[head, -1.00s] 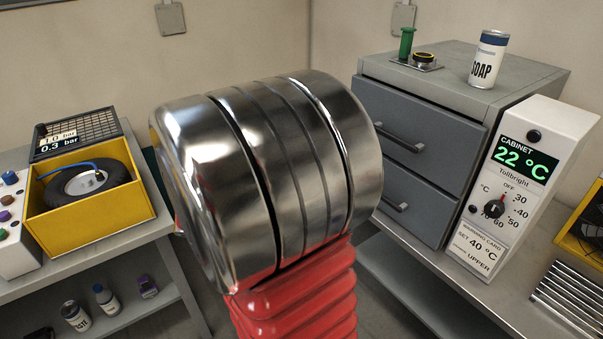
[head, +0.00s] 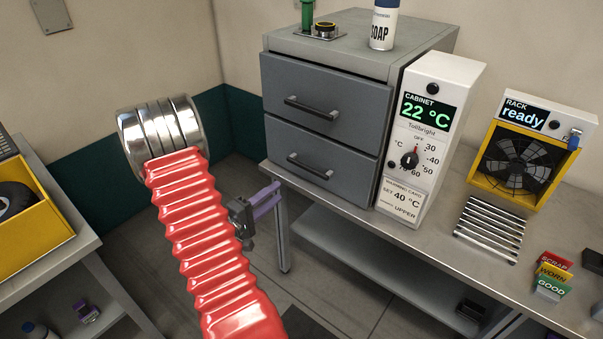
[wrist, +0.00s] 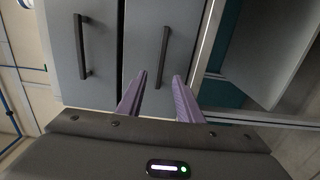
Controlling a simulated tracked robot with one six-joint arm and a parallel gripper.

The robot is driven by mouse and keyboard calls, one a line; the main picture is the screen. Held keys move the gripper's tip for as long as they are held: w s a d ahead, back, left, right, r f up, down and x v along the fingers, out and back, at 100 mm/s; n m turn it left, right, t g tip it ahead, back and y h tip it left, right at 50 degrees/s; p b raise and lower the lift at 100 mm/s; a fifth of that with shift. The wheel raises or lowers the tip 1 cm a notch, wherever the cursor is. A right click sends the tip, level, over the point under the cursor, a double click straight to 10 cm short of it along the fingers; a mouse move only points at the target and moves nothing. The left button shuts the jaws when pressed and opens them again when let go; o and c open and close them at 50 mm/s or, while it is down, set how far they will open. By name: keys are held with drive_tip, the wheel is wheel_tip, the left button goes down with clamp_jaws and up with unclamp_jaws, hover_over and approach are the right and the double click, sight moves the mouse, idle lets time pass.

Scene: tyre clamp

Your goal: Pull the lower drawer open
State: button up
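The grey lower drawer (head: 343,172) is shut in the cabinet, below a matching upper drawer (head: 290,82). Its dark bar handle (head: 309,167) is on its front. My gripper (head: 281,193), with purple fingers, is to the left of and a little below that handle in the head view. In the wrist view the cabinet appears turned sideways, and my gripper (wrist: 162,75) is open with its two fingers apart. The lower drawer's handle (wrist: 163,55) shows between and beyond the fingertips. No contact with the handle shows.
A cabinet control panel (head: 431,130) stands right of the drawers. A soap can (head: 383,28) and a green peg (head: 307,14) are on the cabinet top. The workbench (head: 440,240) runs beneath the cabinet, with a leg near my gripper. Open floor lies left of it.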

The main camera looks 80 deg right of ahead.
sight(306, 170)
drive_tip(key=shift+d+f, duration=0.2)
drive_tip(key=shift+f, duration=0.1)
drive_tip(key=x, duration=1.3)
drive_tip(key=shift+s+d, duration=0.1)
drive_tip(key=shift+d, duration=0.3)
drive_tip(key=shift+c, duration=0.4)
clamp_jaws()
